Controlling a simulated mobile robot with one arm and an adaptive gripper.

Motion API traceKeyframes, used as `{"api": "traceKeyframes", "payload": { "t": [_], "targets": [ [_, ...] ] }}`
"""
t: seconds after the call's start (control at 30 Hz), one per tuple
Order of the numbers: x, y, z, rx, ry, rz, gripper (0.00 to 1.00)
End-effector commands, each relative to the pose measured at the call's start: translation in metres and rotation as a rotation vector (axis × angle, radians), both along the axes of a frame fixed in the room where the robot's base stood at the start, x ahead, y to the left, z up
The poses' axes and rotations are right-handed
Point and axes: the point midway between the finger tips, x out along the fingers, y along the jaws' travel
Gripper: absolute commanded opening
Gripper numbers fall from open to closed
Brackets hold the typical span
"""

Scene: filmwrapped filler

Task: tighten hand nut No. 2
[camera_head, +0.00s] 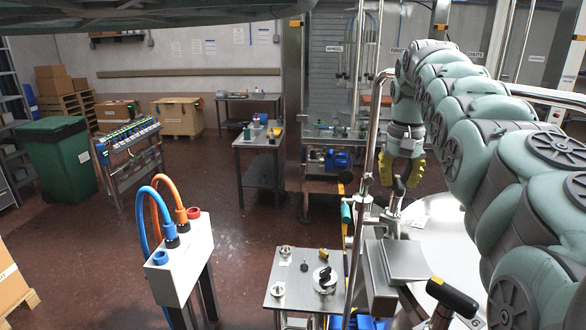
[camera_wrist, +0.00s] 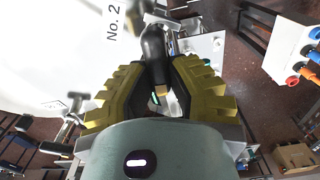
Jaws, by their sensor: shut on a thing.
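My gripper (camera_head: 402,172) has yellow padded fingers and points down beside the upright steel post in the head view. In the wrist view, my gripper (camera_wrist: 164,72) is shut with its fingertips on either side of a black rounded hand nut (camera_wrist: 153,46). A white label reading "No. 2" (camera_wrist: 113,22) is just left of this nut. In the head view the nut is small and dark below the fingertips, partly hidden by them. The nut's thread and seat cannot be made out.
A steel post (camera_head: 366,150) stands close left of my gripper. A black-ended handle (camera_head: 452,297) sticks out below the arm. A small steel table (camera_head: 300,303) with knobs and a white box (camera_head: 180,262) with blue and orange hoses stand to the left. Open floor lies beyond.

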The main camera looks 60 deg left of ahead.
Motion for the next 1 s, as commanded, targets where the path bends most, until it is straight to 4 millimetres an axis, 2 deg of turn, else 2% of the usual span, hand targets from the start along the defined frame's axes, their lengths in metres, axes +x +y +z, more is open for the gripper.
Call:
{"api": "traceKeyframes", "payload": {
  "t": [0.33,0.87,0.9,1.0],
  "targets": [
    [0.0018,-0.0007,-0.0010,0.002,-0.004,-0.144,0.00],
    [0.0026,-0.0015,-0.0009,0.003,-0.003,-0.171,0.00],
    [0.0026,-0.0015,-0.0009,0.003,-0.003,-0.170,0.21],
    [0.0022,-0.0013,-0.0006,0.002,-0.002,-0.169,0.32]
  ]
}}
